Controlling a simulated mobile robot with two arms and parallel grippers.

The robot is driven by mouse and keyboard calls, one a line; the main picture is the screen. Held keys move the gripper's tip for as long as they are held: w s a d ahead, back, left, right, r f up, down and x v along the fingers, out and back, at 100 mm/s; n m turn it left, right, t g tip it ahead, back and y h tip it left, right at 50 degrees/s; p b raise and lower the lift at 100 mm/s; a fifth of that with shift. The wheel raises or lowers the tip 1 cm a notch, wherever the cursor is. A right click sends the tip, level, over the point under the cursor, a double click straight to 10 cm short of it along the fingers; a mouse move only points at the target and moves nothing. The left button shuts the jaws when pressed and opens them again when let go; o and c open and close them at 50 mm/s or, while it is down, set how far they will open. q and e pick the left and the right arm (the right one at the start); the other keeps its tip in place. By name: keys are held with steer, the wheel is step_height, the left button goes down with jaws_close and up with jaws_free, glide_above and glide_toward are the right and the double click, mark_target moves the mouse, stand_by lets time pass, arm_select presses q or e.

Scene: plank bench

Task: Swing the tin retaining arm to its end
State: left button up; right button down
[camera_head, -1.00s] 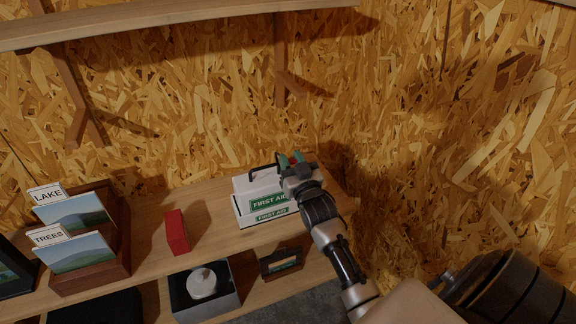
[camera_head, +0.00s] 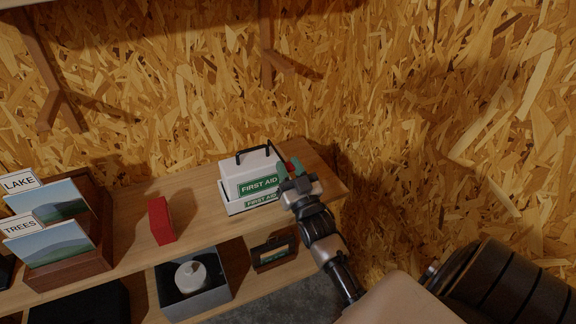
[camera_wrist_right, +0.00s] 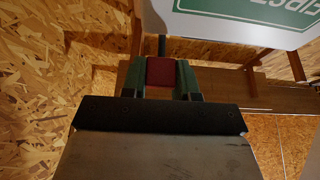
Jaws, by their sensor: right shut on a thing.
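The white first aid tin (camera_head: 229,173) with green labels stands in a white holder (camera_head: 236,208) near the right end of the bench's upper board. A black handle (camera_head: 252,152) arches over its top. A thin dark rod (camera_head: 276,153), seemingly the retaining arm, runs by the tin's right side to a red grip. My right gripper (camera_head: 289,171) is at the tin's right side, shut on this red grip (camera_wrist_right: 160,71). In the right wrist view its green fingers (camera_wrist_right: 160,80) flank the grip, and the dark rod shows beyond it. The rod's pivot is not clear. My left gripper is not in view.
A red block (camera_head: 160,221) stands left of the tin. Wooden card holders with LAKE and TREES cards (camera_head: 78,268) are farther left. Below are a grey box (camera_head: 206,300) with a white round thing and a small dark frame (camera_head: 271,255). A chipboard wall (camera_head: 420,110) rises behind.

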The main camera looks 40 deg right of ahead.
steer(key=shift+f, duration=0.4)
steer(key=c, duration=1.1)
jaws_free()
steer(key=shift+o, duration=1.3)
steer(key=shift+r, duration=0.15)
steer(key=shift+s, duration=0.15)
steer(key=b+v, duration=0.1)
steer(key=v, duration=0.9)
steer(key=shift+s+a+b, duration=0.2)
steer(key=shift+s+b, duration=0.05)
steer(key=shift+b, duration=0.15)
steer(key=shift+f, duration=0.25)
